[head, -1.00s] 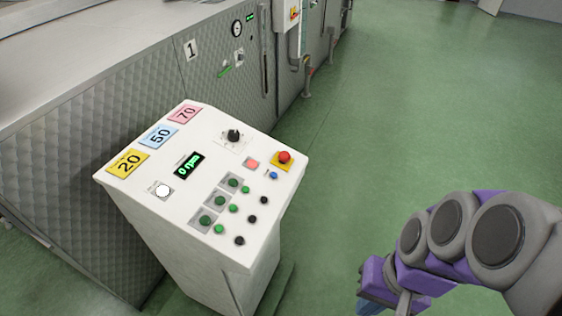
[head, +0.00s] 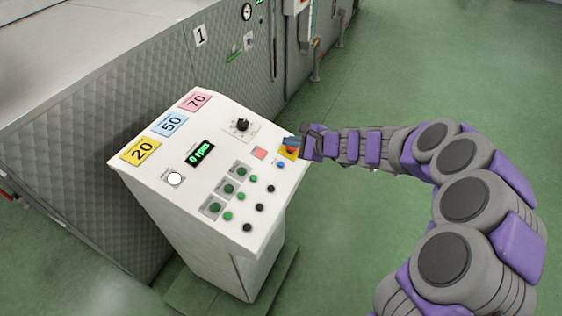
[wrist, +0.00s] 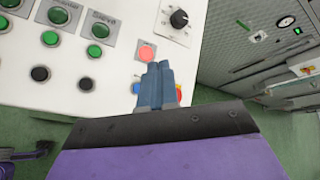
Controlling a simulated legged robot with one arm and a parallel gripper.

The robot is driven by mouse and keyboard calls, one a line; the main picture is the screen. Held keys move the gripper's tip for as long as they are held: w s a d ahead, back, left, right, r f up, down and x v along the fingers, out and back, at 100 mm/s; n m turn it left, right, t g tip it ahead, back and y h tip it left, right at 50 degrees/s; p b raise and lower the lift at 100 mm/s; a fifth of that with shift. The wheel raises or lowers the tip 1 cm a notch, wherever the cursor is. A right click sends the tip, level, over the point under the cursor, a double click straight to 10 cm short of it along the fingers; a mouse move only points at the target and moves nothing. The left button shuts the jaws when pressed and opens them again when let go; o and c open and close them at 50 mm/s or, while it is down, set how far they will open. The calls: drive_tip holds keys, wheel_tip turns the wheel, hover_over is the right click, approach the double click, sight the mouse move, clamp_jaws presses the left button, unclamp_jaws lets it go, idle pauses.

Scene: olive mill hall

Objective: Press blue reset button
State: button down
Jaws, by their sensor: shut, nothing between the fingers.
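The blue reset button (head: 281,165) sits near the right edge of the white sloping control panel (head: 165,150), below the lit red square button (head: 261,154). In the wrist view the blue button (wrist: 136,88) shows just left of my fingers, partly hidden by them. My gripper (head: 290,142) is shut and empty, its blue-grey fingers together. In the head view it overlaps the red emergency button on its yellow plate (head: 290,153), above the blue button. In the wrist view the fingertips (wrist: 158,66) point toward the lit red button. I cannot tell their exact height above the panel.
Several green and black buttons (head: 228,189) lie left of and below the blue one. A black knob (head: 242,125) and a green rpm display (head: 200,151) are further up. A metal machine (head: 60,160) stands behind the panel. The green floor at right is open.

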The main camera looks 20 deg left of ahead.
sight(281, 164)
drive_tip(key=shift+w+d+f+m+t, duration=0.15)
drive_tip(key=shift+w+f+m+t, duration=0.15)
drive_tip(key=shift+w+f+m, duration=0.6)
drive_tip(key=shift+f, duration=0.3)
drive_tip(key=f+b, duration=0.2)
drive_tip(key=a+f+b, duration=0.1)
drive_tip(key=f+b, duration=0.1)
drive_tip(key=f, duration=0.1)
drive_tip(key=a+f+b, duration=0.1)
drive_tip(key=f+b, duration=0.1)
drive_tip(key=f, duration=0.1)
drive_tip(key=shift+w+a+f, duration=0.1)
drive_tip(key=shift+a, duration=0.15)
drive_tip(key=shift+f, duration=0.1)
idle(1.2)
drive_tip(key=shift+f+b, duration=0.2)
drive_tip(key=shift+b, duration=0.3)
drive_tip(key=shift+a+f+b, duration=0.15)
drive_tip(key=shift+f+b, duration=0.15)
drive_tip(key=shift+f, duration=0.05)
idle(0.4)
drive_tip(key=shift+r, duration=0.15)
drive_tip(key=shift+d+r+p, duration=0.2)
drive_tip(key=shift+r+p, duration=0.4)
drive_tip(key=shift+r, duration=0.05)
